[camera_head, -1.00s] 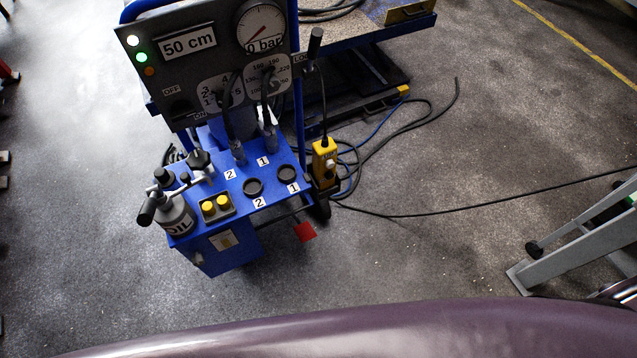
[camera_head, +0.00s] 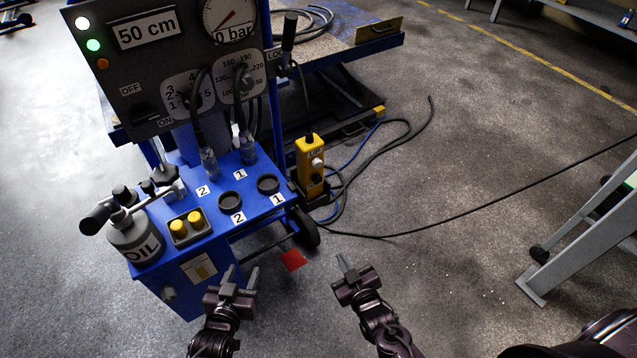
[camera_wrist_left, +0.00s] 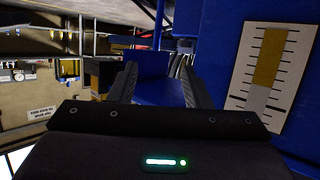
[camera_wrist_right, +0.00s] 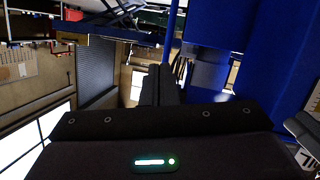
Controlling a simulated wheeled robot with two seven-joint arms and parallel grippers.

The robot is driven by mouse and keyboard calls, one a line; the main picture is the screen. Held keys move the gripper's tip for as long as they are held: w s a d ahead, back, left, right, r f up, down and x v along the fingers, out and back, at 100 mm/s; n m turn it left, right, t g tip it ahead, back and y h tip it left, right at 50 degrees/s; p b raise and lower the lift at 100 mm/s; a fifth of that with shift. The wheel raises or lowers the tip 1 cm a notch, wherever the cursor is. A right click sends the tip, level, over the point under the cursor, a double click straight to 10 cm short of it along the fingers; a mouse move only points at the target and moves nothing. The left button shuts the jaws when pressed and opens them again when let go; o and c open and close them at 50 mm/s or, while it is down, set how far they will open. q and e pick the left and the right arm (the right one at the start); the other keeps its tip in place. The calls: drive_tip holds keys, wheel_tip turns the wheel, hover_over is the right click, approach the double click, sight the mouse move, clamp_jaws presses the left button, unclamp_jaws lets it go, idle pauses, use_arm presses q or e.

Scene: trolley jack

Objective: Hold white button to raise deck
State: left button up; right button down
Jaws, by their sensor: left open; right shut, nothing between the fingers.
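The white button (camera_head: 317,163) is on the front of a yellow hand control (camera_head: 310,172) marked UP, which stands upright beside the blue trolley. A black cable runs up from its top. The deck (camera_head: 340,35) of the lift is low, behind the trolley. My left gripper (camera_head: 242,279) is open and empty in front of the trolley's front panel; its spread fingers also show in the left wrist view (camera_wrist_left: 160,85). My right gripper (camera_head: 343,264) is shut and empty, below and to the right of the yellow control, apart from it. Its closed fingers show in the right wrist view (camera_wrist_right: 160,85).
The blue trolley (camera_head: 185,285) carries an oil can (camera_head: 135,240), yellow buttons (camera_head: 187,223), sockets, and a panel reading 50 cm and 0 bar. A red pedal (camera_head: 293,260) sticks out low. Cables (camera_head: 400,234) cross the floor. A grey frame (camera_head: 580,245) stands at right.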

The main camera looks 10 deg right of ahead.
use_arm(q)
wheel_tip(320, 180, up, 16)
drive_tip(key=w+d+t+h+b, duration=0.2)
drive_tip(key=d+t+h+b, duration=0.1)
drive_tip(key=t+b, duration=0.4)
drive_tip(key=s+r+t+h+b, duration=0.1)
drive_tip(key=s+r+b, duration=0.2)
drive_tip(key=r, duration=0.3)
drive_tip(key=s+a+r+m+t+h+b, duration=0.1)
drive_tip(key=s+r+b, duration=0.2)
drive_tip(key=r, duration=0.4)
drive_tip(key=shift+a+r+t, duration=0.15)
drive_tip(key=shift+a+t, duration=0.05)
drive_tip(key=shift+t, duration=0.1)
use_arm(e)
wheel_tip(320, 180, up, 22)
drive_tip(key=w+t, duration=0.1)
drive_tip(key=t, duration=1)
drive_tip(key=shift+d+r+t+h, duration=0.15)
drive_tip(key=shift+d+t+h, duration=0.2)
drive_tip(key=shift+t+h, duration=0.05)
use_arm(q)
drive_tip(key=shift+s+b, duration=0.15)
drive_tip(key=shift+b, duration=0.15)
use_arm(e)
drive_tip(key=shift+w, duration=0.15)
